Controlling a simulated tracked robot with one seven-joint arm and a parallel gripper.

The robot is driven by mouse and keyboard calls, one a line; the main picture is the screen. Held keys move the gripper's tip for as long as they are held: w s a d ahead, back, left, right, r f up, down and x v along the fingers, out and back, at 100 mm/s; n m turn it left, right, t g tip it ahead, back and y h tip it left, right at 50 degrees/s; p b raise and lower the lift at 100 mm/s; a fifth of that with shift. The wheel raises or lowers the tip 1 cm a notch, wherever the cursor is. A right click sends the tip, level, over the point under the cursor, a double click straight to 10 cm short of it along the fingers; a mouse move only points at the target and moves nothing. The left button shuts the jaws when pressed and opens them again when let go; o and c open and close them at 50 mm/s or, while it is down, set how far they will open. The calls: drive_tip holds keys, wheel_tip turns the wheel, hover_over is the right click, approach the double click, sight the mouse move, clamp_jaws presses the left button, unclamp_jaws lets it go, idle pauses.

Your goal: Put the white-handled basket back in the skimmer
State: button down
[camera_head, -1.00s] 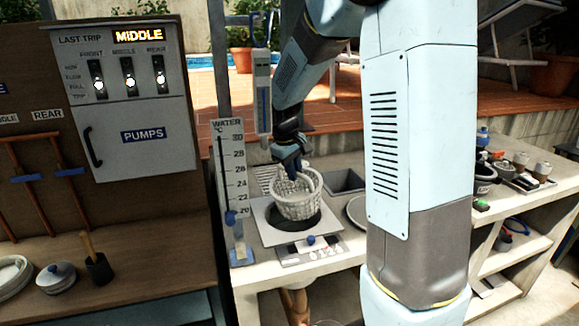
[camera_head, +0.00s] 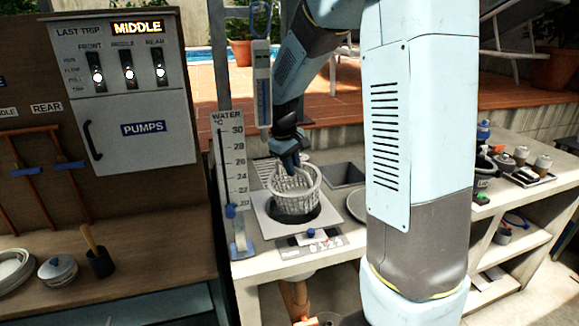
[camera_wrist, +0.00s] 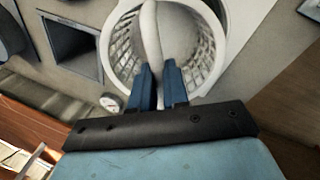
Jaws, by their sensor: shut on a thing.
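My gripper (camera_head: 289,157) is shut on the white handle (camera_wrist: 152,42) of the basket, and its blue fingers (camera_wrist: 160,82) pinch the handle in the wrist view. The white lattice basket (camera_head: 296,197) hangs upright below it, over the round dark opening of the skimmer (camera_head: 270,228) in its pale square plate. The basket's lower end appears to be at or just inside the opening. How deep it sits is hard to tell, and the far side of the opening is hidden behind it.
A water thermometer board (camera_head: 232,165) stands close left of the skimmer. A square dark recess (camera_head: 343,175) lies behind right. A small panel with a blue knob (camera_head: 311,233) is in front. Jars and a tray (camera_head: 526,176) stand on the right counter. The pump cabinet (camera_head: 140,95) is at left.

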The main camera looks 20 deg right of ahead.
drive_tip(key=shift+s+a, duration=0.3)
drive_tip(key=shift+a, duration=0.2)
drive_tip(key=shift+s+a, duration=0.25)
drive_tip(key=shift+a, duration=0.35)
drive_tip(key=shift+f, duration=0.15)
idle(0.5)
